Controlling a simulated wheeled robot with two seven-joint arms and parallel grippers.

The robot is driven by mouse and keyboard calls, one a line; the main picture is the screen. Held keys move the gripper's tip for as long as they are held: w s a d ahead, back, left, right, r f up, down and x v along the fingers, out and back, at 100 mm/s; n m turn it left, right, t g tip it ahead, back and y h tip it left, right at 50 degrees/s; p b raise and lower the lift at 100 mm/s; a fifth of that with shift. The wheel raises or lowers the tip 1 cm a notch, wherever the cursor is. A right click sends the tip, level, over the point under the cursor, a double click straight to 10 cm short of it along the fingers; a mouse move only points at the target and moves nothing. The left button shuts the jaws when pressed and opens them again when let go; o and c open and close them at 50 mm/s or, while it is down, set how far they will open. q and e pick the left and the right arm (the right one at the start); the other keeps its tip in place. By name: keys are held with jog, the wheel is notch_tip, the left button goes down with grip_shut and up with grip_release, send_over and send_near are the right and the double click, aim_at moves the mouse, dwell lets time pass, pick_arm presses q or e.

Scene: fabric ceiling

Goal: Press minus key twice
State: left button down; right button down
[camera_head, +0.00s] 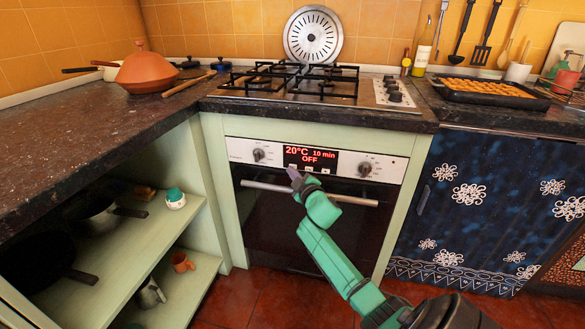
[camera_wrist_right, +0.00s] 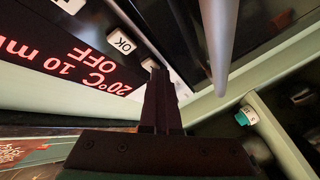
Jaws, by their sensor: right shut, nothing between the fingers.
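The oven control panel (camera_head: 375,166) is white with a red-lit display (camera_head: 310,156) reading 20°C, 10 min, OFF. Small keys sit in a row below the display. In the right wrist view the OK key (camera_wrist_right: 122,43) is readable, with another pale key (camera_wrist_right: 69,4) at the top edge. A third pale key (camera_wrist_right: 151,65) is partly hidden behind my fingertips; its sign cannot be read. My right gripper (camera_head: 294,174) is shut and empty, its tips at the left end of the key row. Whether they touch the key cannot be told. My left gripper is not in view.
Knobs (camera_head: 259,154) (camera_head: 365,168) flank the display. The oven handle (camera_head: 310,194) runs just below the panel, close to my right gripper. Open shelves (camera_head: 150,235) stand to the left, and a blue patterned cabinet (camera_head: 480,200) to the right. A gas hob (camera_head: 310,86) is above.

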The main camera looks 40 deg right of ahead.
jog(key=shift+s+a, duration=0.45)
jog(key=shift+a, duration=0.1)
jog(key=shift+s+a+p, duration=0.5)
jog(key=shift+s+a, duration=0.25)
jog(key=shift+a, duration=0.3)
jog(key=shift+s+a+p, duration=0.5)
jog(key=shift+s+a, duration=0.2)
jog(key=shift+a, duration=0.3)
